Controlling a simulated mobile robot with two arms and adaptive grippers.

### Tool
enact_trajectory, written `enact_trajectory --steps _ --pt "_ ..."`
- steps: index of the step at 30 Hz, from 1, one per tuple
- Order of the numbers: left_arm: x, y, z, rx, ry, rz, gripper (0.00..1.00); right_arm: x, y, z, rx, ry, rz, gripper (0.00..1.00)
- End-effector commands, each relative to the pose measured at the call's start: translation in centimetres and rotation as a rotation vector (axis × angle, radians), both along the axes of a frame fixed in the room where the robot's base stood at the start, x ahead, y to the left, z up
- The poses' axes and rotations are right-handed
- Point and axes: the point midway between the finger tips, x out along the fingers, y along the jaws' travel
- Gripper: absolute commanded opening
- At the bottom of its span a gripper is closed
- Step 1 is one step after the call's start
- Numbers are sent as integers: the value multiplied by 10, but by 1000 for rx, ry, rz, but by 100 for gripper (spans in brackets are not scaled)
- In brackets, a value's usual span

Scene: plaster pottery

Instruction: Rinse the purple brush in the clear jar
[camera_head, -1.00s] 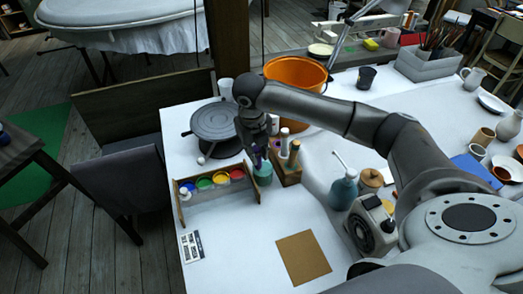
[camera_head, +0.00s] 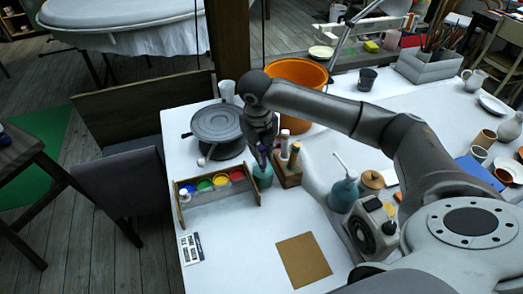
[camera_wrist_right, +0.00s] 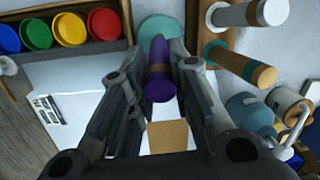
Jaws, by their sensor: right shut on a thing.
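The purple brush (camera_wrist_right: 160,82) is held upright between the fingers of my right gripper (camera_wrist_right: 160,88), which is shut on its handle. In the head view my right gripper (camera_head: 263,148) is over the jar (camera_head: 263,178), whose contents look teal. The jar also shows in the wrist view as a teal round (camera_wrist_right: 157,27) just beyond the brush's end. The brush's bristles are hidden, so I cannot tell whether they are inside the jar. My left gripper is not in view.
A wooden block (camera_head: 289,178) with other brushes stands just right of the jar. A paint rack (camera_head: 216,202) with several colour pots is at the left. A dark turntable (camera_head: 215,123) and an orange bucket (camera_head: 297,73) stand behind. The table front around the brown square (camera_head: 303,260) is mostly clear.

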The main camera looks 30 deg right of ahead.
Motion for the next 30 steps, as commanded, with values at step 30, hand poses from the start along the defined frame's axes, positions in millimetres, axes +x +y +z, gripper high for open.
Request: enact_trajectory --steps 30 --pt "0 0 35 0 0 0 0 0 0 60 0 -1 0 2"
